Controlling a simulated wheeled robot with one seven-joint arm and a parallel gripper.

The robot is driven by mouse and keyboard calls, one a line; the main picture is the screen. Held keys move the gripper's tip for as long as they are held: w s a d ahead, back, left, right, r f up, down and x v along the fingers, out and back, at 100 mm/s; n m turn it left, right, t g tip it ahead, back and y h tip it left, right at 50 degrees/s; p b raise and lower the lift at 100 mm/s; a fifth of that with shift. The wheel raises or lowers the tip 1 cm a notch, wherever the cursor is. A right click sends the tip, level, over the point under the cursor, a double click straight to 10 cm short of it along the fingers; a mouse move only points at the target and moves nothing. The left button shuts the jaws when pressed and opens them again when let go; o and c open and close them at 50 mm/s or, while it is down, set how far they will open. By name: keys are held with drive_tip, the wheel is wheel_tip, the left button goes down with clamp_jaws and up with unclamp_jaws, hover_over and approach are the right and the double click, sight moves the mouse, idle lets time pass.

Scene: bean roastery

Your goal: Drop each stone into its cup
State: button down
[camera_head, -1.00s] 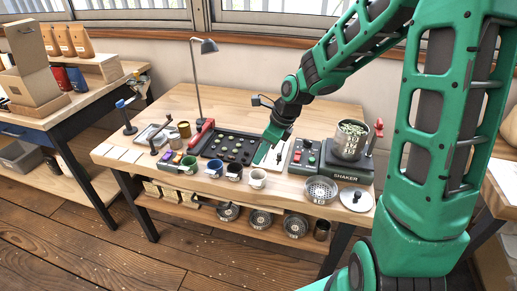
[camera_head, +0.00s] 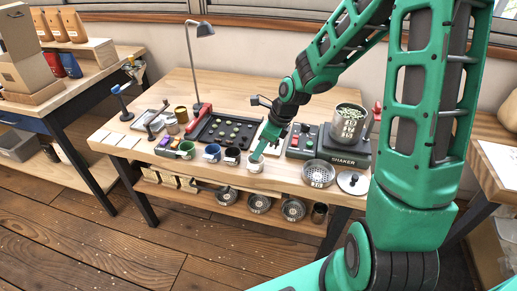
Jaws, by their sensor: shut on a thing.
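Several cups stand in a row at the table's front: a green cup (camera_head: 187,149), a blue cup (camera_head: 212,153), a black cup (camera_head: 232,156) and a white cup (camera_head: 255,167). Small greenish stones (camera_head: 229,125) lie in the dark tray (camera_head: 204,137) behind them. My gripper (camera_head: 258,154) points down right over the white cup, its tips at or just above the rim. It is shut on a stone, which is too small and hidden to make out.
The shaker (camera_head: 343,150) with a full metal can (camera_head: 348,124) stands to the right, with a sieve (camera_head: 319,173) and a lid (camera_head: 353,183) in front. A lamp (camera_head: 197,60) rises behind the tray.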

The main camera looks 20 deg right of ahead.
drive_tip(key=shift+a, duration=0.1)
drive_tip(key=c, duration=1.7)
unclamp_jaws()
drive_tip(key=shift+s, duration=0.1)
drive_tip(key=shift+r, duration=0.15)
drive_tip(key=v, duration=1)
drive_tip(key=shift+r, duration=0.2)
drive_tip(key=s+d+r+n+g+h, duration=0.1)
drive_tip(key=s+d+n, duration=0.3)
drive_tip(key=s, duration=0.5)
drive_tip(key=s+d+r+n+g+h, duration=0.1)
drive_tip(key=s+d+r+n, duration=0.1)
drive_tip(key=s+d+n, duration=0.3)
drive_tip(key=s+d+r+n+g+h, duration=0.1)
drive_tip(key=s+d+n, duration=0.3)
drive_tip(key=s+n, duration=0.6)
drive_tip(key=shift+s+d+r+n, duration=0.1)
drive_tip(key=shift+s+d+n, duration=0.05)
drive_tip(key=shift+s, duration=0.85)
drive_tip(key=shift+s+d+r+n, duration=0.1)
drive_tip(key=shift+s+d+n, duration=0.05)
drive_tip(key=shift+s, duration=0.85)
